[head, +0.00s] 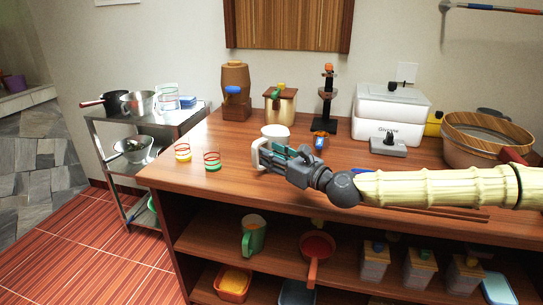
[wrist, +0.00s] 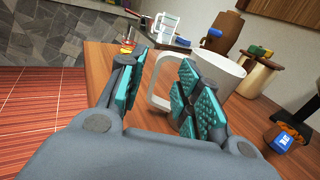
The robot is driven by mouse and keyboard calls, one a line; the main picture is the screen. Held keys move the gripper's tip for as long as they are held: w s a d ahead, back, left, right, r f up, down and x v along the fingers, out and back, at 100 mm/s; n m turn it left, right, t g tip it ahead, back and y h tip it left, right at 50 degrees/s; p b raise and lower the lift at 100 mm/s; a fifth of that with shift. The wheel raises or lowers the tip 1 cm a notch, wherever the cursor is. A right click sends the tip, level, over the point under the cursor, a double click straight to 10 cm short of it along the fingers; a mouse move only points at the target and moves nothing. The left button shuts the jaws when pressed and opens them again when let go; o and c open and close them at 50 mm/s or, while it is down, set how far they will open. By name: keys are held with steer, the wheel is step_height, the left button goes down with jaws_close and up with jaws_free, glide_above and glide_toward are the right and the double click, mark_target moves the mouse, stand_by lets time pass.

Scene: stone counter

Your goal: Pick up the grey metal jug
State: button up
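A pale, whitish jug (head: 275,132) with a large squared handle stands on the wooden counter, just beyond my gripper (head: 276,156). In the wrist view the jug (wrist: 222,70) is partly hidden by the right finger. Its handle (wrist: 156,82) shows between the two spread fingers of my gripper (wrist: 156,72), and I see no grip on it. I cannot tell for sure which jug is the grey metal one.
Two small striped glasses (head: 212,161) stand left of my gripper. A small blue-and-orange item (head: 320,140) lies right of the pale jug. The counter's front left is clear.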

glide_toward(255, 169)
steer(key=w+a, duration=0.1)
steer(key=w+a+r, duration=0.1)
steer(key=w, duration=0.1)
steer(key=shift+r, duration=0.25)
steer(key=shift+x, duration=3.45)
jaws_close()
